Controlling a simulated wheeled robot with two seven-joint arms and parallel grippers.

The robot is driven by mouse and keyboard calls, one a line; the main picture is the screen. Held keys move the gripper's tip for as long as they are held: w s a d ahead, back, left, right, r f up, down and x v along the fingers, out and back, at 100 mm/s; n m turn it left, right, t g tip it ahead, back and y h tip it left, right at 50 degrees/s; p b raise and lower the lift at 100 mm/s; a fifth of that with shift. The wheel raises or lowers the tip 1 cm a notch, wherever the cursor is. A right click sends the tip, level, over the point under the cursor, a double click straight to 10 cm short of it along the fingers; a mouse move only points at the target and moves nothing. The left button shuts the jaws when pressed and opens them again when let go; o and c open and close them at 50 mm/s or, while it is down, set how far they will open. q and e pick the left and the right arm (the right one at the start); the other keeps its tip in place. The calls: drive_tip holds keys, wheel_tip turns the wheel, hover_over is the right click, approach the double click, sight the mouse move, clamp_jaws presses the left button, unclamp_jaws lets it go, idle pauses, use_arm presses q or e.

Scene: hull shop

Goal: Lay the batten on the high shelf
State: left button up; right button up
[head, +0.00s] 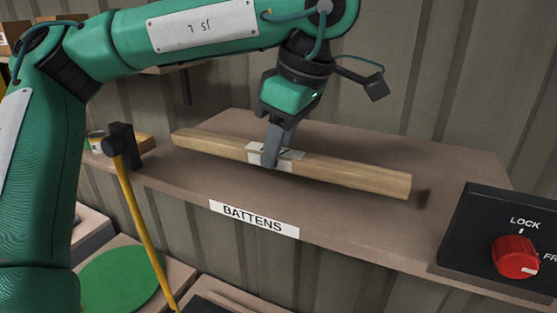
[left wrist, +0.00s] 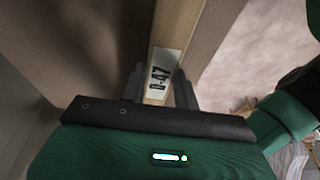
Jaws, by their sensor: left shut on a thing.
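The batten (head: 345,173) is a long pale wooden bar with a white label around its middle. It lies lengthwise over the brown shelf (head: 395,235), which bears a "BATTENS" label on its front edge. My left gripper (head: 272,158) comes down from above and is shut on the batten at its white label. In the left wrist view the batten (left wrist: 178,32) runs between the fingers (left wrist: 160,92), with "47" on its label. A dark shadow shows by the batten's right end; I cannot tell whether its underside touches the shelf. My right gripper is not in view.
A black panel with a red LOCK knob (head: 515,257) stands at the right front. A yellow rod with a black head (head: 121,143) leans at the shelf's left. A ribbed wall (head: 450,80) stands behind. Bare shelf shows in front of and behind the batten.

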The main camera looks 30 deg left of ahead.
sight(281, 153)
use_arm(q)
drive_tip(key=shift+s+f, duration=0.25)
drive_tip(key=shift+f, duration=1)
drive_tip(key=shift+w+f, duration=0.2)
drive_tip(key=shift+f, duration=0.1)
drive_tip(key=shift+s, duration=0.1)
drive_tip(key=o, duration=1)
drive_tip(key=shift+o, duration=0.3)
drive_tip(key=shift+f, duration=0.1)
